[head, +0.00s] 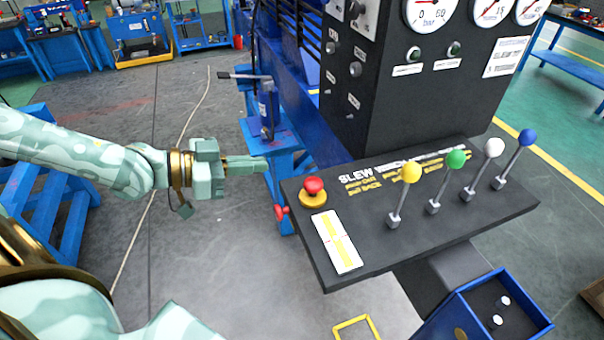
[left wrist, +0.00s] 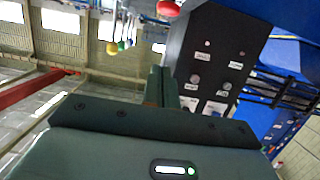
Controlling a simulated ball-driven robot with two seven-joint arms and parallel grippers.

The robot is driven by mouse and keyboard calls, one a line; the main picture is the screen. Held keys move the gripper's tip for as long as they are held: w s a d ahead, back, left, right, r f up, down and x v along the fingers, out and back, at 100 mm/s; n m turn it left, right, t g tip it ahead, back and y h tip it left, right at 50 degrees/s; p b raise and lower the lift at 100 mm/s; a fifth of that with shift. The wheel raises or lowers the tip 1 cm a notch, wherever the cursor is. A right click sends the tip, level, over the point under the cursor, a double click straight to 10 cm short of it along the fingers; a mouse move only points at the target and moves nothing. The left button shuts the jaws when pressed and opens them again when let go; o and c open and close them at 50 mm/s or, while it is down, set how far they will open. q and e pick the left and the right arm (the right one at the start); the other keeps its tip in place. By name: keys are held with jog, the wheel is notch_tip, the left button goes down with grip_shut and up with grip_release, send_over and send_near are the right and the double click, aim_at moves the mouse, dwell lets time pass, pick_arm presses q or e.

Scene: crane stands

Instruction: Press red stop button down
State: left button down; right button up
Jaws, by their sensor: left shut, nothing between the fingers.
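The red stop button (head: 313,187) is a mushroom head on a yellow base at the left end of the dark control console (head: 400,250). Its red head also shows near the top of the left wrist view (left wrist: 167,8). My left gripper (head: 262,164) is shut and empty, pointing right. In the head view it appears left of the button and a little higher in the picture, apart from it. Its fingers show in the left wrist view (left wrist: 162,88). My right gripper is not in view.
Levers with yellow (head: 411,172), green (head: 456,159), white (head: 494,147) and blue (head: 527,137) knobs stand right of the button. A small red handle (head: 281,212) sticks out at the console's left edge. A blue vise stand (head: 267,110) is behind my gripper.

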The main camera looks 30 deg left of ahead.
pick_arm(q)
jog(key=p, duration=0.4)
send_over(306, 185)
jog(key=f, duration=0.3)
jog(key=f+b, duration=0.2)
jog(key=f, duration=0.1)
jog(key=shift+s+a, duration=0.2)
jog(key=shift+a, duration=0.05)
jog(key=shift+a+f+b, duration=0.1)
jog(key=shift+f+b, duration=0.15)
jog(key=shift+b, duration=0.2)
notch_tip(306, 185, down, 2)
jog(key=shift+f+b, duration=0.1)
jog(key=shift+b, duration=1.1)
jog(key=shift+s, duration=0.1)
